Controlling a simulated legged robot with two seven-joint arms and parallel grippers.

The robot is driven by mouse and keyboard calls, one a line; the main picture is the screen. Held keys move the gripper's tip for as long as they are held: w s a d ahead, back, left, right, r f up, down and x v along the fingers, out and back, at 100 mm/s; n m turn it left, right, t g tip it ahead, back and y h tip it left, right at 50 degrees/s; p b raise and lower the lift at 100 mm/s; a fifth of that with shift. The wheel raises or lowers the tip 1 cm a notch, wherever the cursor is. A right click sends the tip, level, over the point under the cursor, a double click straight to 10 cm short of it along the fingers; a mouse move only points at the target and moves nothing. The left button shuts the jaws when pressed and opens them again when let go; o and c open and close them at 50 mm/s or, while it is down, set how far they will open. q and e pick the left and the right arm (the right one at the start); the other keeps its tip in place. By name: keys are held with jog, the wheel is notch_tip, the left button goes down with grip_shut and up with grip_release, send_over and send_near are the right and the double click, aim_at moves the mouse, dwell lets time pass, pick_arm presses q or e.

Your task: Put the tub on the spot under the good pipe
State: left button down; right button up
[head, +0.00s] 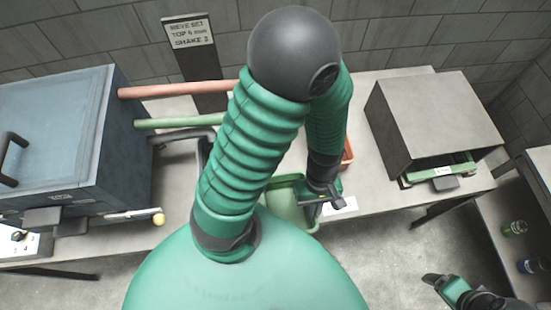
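A light green tub (287,190) stands near the front edge of the table, partly hidden behind my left arm. My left gripper (324,196) is at the tub's right rim; whether it is shut on the rim I cannot tell. An orange-red container (348,153) shows partly behind my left arm. A pink pipe (180,89), a green pipe (180,123) and a dark pipe (182,136) run right from a blue box (50,130). My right gripper (436,281) is low at the right, away from the table.
A sign (189,32) reads "SIEVE SET TOP 4 mm SHAKE 2". A yellow-knobbed lever (158,219) sticks out at the left. Jars (515,228) stand on a shelf at far right.

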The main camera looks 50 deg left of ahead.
pick_arm(q)
jog(key=f+b, duration=0.1)
jog(key=f, duration=0.1)
jog(key=f+b, duration=0.1)
jog(key=f, duration=0.1)
jog(key=f+b, duration=0.2)
jog(key=shift+s+a+f, duration=0.1)
jog(key=shift+a+f, duration=0.2)
jog(key=shift+f, duration=0.1)
jog(key=w+a, duration=0.2)
jog(key=a, duration=0.3)
jog(key=w+a, duration=0.3)
jog(key=a, duration=0.2)
jog(key=w+a+f, duration=0.1)
jog(key=w+a, duration=0.2)
jog(key=a, duration=0.2)
jog(key=shift+w+a+f+p, duration=0.1)
jog(key=shift+a+p, duration=0.2)
jog(key=shift+p, duration=0.1)
jog(key=c, duration=1.7)
grip_release()
jog(key=shift+o, duration=0.3)
pick_arm(e)
jog(key=s+x, duration=0.1)
jog(key=x, duration=0.5)
jog(key=shift+s+a, duration=0.2)
jog(key=shift+s, duration=0.05)
jog(key=shift+f, duration=0.1)
